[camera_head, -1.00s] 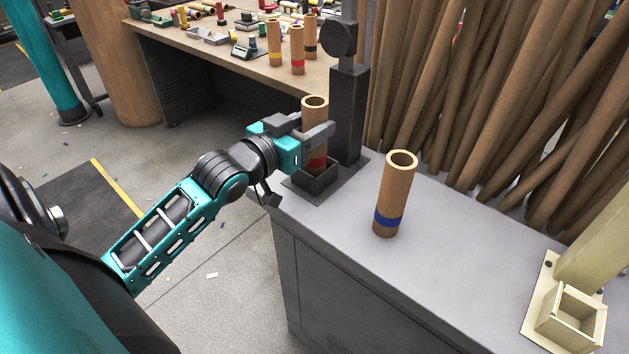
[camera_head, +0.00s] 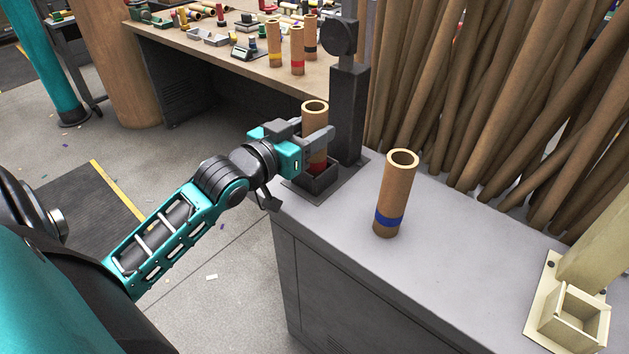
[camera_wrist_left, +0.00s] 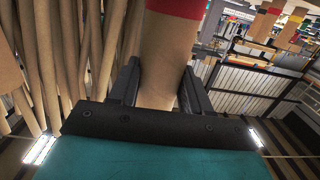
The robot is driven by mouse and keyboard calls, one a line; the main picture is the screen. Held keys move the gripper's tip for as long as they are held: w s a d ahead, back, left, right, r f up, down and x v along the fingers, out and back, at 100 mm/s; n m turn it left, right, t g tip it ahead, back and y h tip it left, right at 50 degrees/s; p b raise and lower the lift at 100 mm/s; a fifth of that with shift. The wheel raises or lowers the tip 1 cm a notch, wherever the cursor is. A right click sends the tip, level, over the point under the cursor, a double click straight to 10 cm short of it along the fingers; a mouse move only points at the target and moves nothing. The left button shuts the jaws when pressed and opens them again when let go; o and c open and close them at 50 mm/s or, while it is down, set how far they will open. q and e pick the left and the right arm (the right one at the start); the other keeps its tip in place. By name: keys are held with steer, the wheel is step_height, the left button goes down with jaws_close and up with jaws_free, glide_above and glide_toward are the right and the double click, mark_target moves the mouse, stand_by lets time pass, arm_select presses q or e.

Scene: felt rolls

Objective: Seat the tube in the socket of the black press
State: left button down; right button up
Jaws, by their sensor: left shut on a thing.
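A brown cardboard tube (camera_head: 316,121) with a red band stands upright at the black press (camera_head: 349,112). My left gripper (camera_head: 317,139) is shut on it below its open top. The tube's lower end is inside the walls of the black socket (camera_head: 319,181); the front wall hides how deep it reaches. In the left wrist view the tube (camera_wrist_left: 166,62) runs between the two fingers (camera_wrist_left: 158,88), its red band at the top of the picture. My right gripper is not in view.
A blue-banded tube (camera_head: 396,193) stands on the grey bench (camera_head: 455,255) right of the press. A cream press with a square socket (camera_head: 575,318) is at the right. Tall brown rolls (camera_head: 480,110) lean behind. A cluttered wooden table (camera_head: 190,62) stands farther back.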

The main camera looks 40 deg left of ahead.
arm_select(q)
steer(key=shift+f+b, duration=0.45)
steer(key=shift+f, duration=0.35)
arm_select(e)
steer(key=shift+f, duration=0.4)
arm_select(q)
steer(key=shift+c, duration=2.2)
jaws_free()
steer(key=s+r, duration=0.1)
steer(key=s, duration=1.2)
steer(key=shift+a+p, duration=0.3)
steer(key=shift+a, duration=0.15)
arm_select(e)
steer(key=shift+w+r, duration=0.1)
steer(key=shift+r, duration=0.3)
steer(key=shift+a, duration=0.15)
